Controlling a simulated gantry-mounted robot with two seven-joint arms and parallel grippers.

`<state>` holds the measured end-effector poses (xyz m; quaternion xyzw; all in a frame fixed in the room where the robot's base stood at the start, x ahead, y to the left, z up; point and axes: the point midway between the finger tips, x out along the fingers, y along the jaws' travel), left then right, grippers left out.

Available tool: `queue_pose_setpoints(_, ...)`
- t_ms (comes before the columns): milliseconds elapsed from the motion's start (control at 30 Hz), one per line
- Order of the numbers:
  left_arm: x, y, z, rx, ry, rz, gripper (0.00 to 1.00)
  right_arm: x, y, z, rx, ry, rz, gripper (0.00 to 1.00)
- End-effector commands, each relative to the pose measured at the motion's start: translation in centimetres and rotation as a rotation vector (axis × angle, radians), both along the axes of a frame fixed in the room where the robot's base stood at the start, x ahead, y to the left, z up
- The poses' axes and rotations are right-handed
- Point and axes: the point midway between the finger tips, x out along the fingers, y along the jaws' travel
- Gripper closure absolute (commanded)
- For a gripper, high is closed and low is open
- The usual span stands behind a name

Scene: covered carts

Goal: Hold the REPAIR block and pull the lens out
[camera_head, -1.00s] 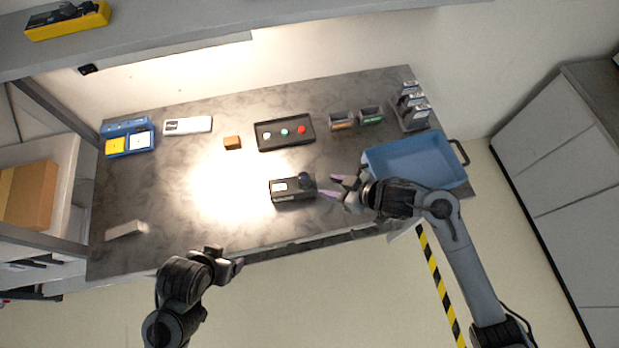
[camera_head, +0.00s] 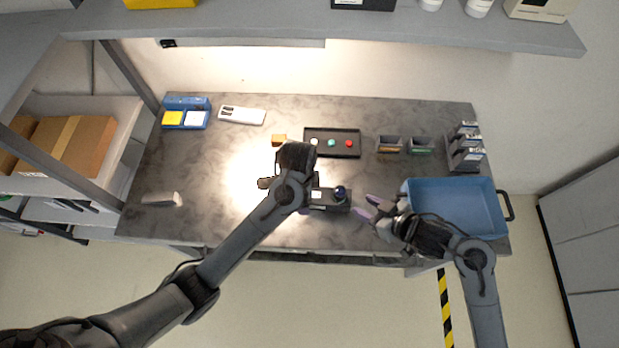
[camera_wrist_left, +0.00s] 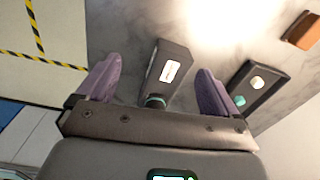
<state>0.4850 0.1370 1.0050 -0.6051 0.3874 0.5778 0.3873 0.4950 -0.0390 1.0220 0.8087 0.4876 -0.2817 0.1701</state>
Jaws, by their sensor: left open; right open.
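The REPAIR block is a dark box (camera_head: 325,198) with a white label, lying on the grey workbench. A dark blue round lens (camera_head: 340,193) sits at its right end. My left gripper is over the block's left part, its fingers largely hidden by its own wrist in the head view. In the left wrist view its open purple fingers (camera_wrist_left: 159,66) lie either side of the block (camera_wrist_left: 171,62); contact cannot be told. A teal round part (camera_wrist_left: 154,102) shows at the block's near end. My right gripper (camera_head: 367,208) is open and empty, right of the lens, pointing at it.
A black tray (camera_head: 322,152) with white, teal and red round pieces lies behind the block. A blue bin (camera_head: 455,183) is at the right, beside my right arm. Small grey boxes (camera_head: 389,140), an orange-brown block (camera_head: 279,140) and a blue case (camera_head: 186,103) stand farther back.

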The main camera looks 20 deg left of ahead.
Motion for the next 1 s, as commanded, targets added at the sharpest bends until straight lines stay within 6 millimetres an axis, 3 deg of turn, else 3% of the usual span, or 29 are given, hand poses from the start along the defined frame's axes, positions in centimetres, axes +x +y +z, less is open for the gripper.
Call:
queue_pose_setpoints(200,2.6,-0.7,1.6,0.020,0.022,-0.123,0.06,0.0,0.0,0.0,0.000,0.000,0.000,0.57)
queue_pose_setpoints(467,3.2,-0.9,1.5,0.023,0.034,-0.162,0.06,0.0,0.0,0.0,0.000,0.000,0.000,0.57)
queue_pose_setpoints(767,3.2,-0.7,-0.7,0.027,0.031,-0.160,0.06,0.0,0.0,0.0,0.000,0.000,0.000,0.57)
queue_pose_setpoints(1000,3.1,-0.9,-4.9,0.019,0.031,-0.158,0.06,0.0,0.0,0.0,0.000,0.000,0.000,0.57)
